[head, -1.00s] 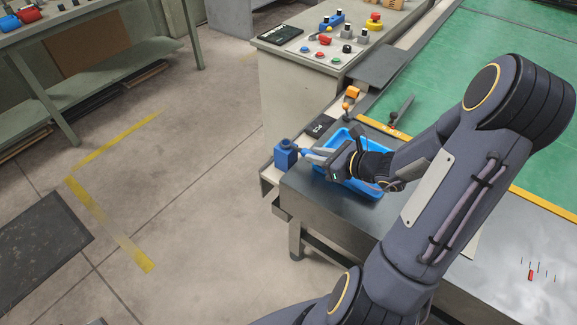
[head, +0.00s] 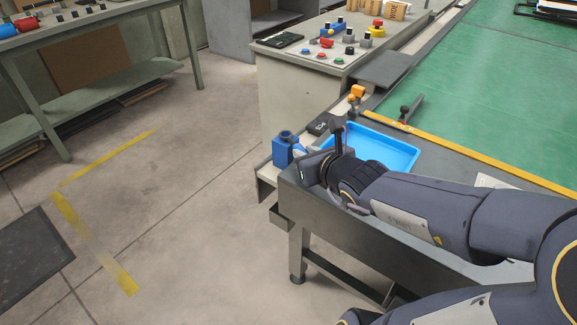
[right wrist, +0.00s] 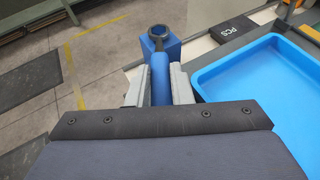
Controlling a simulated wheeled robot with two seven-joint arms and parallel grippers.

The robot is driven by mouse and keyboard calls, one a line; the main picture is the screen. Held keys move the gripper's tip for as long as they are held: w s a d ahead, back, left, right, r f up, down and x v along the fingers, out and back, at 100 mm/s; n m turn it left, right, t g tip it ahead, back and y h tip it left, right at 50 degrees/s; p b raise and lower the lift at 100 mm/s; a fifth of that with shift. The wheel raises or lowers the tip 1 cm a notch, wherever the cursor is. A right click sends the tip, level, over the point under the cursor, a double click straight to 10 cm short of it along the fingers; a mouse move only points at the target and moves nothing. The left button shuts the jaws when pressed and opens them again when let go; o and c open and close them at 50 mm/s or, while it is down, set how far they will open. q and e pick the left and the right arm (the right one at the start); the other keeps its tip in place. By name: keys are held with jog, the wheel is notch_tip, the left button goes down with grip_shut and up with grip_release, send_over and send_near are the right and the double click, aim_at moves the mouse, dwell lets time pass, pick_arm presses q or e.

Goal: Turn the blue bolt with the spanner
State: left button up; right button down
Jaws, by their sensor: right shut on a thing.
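A blue block (head: 282,153) stands at the left end of the grey workbench, with a round dark-topped blue piece (head: 287,134) on it. My right gripper (head: 304,150) is just right of the block. In the right wrist view, its two grey fingers (right wrist: 160,87) are shut on the blue handle of the spanner (right wrist: 160,78). The spanner's dark ring end (right wrist: 160,31) is over the top of the blue block (right wrist: 172,47). I cannot tell whether the ring is seated around the bolt; the bolt itself is not clear. My left gripper is out of view.
A shallow blue tray (head: 398,151) lies on the bench right of my gripper. A black box marked PCS (right wrist: 232,27) is behind it. An orange-topped fixture (head: 356,93) and a dark clamp (head: 410,107) stand near the green mat (head: 480,90).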

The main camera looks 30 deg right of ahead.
jog(key=shift+w+a+b, duration=0.1)
jog(key=shift+a+b, duration=0.2)
jog(key=shift+b, duration=0.55)
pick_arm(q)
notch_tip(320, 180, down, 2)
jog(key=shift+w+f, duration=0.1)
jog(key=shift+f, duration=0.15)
pick_arm(e)
jog(key=shift+r+m, duration=0.2)
jog(key=shift+m, duration=0.1)
pick_arm(q)
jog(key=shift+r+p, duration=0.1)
jog(key=shift+p, duration=0.2)
pick_arm(e)
jog(key=shift+r+p, duration=0.5)
jog(key=shift+r, duration=0.2)
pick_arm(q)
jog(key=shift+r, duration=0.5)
